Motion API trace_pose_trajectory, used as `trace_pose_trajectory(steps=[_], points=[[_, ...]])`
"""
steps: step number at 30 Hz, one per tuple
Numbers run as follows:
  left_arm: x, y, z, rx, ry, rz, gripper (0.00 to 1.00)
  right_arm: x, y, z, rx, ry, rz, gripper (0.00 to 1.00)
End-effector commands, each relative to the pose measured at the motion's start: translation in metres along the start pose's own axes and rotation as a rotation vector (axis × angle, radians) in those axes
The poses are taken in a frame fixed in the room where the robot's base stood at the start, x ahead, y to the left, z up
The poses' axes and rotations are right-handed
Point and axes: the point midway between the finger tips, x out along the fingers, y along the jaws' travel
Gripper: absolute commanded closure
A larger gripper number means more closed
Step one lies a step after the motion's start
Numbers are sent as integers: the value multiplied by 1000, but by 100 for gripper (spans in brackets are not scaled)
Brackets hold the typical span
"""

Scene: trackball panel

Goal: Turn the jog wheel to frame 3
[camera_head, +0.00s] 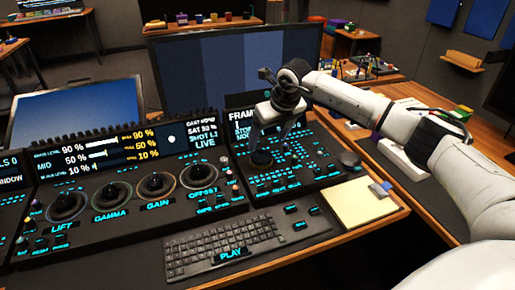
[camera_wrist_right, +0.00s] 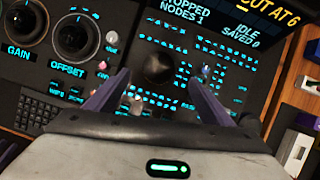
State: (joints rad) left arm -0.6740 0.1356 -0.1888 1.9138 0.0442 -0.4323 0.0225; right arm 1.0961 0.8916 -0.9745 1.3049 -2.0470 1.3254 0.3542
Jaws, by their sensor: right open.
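The jog wheel (camera_head: 262,158) is a dark round knob on the right-hand panel, below that panel's small screen. In the right wrist view, the jog wheel (camera_wrist_right: 158,68) lies between and beyond my fingertips. My right gripper (camera_head: 271,138) is open and points down over the panel by the wheel. In the wrist view, its two purplish fingers (camera_wrist_right: 160,82) are spread wide with nothing held; I cannot tell whether they touch the wheel. The wrist view shows "STOPPED", "NODES 1" and "OUT AT 6". My left gripper is not in view.
Trackballs marked LIFT (camera_head: 66,203), GAMMA (camera_head: 112,195), GAIN (camera_head: 157,186) and OFFSET (camera_head: 199,176) stand left of the wheel. A keyboard (camera_head: 220,245) lies in front. A yellow notepad (camera_head: 358,203) is at the right. A large monitor (camera_head: 235,68) stands behind.

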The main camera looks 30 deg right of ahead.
Motion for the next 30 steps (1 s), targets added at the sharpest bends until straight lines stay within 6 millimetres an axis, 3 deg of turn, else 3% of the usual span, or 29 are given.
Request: trace_pose_trajectory(steps=[4,12,18,26,30], points=[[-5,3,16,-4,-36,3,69,29,2,-1,0,5,3,25],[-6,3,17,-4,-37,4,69,74,2,-1,0,2,4,25],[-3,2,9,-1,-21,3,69,86,2,0,-2,0,3,25],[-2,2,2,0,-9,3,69,88,2,0,-2,0,3,25],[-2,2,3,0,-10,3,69,87,2,0,-2,0,3,46]])
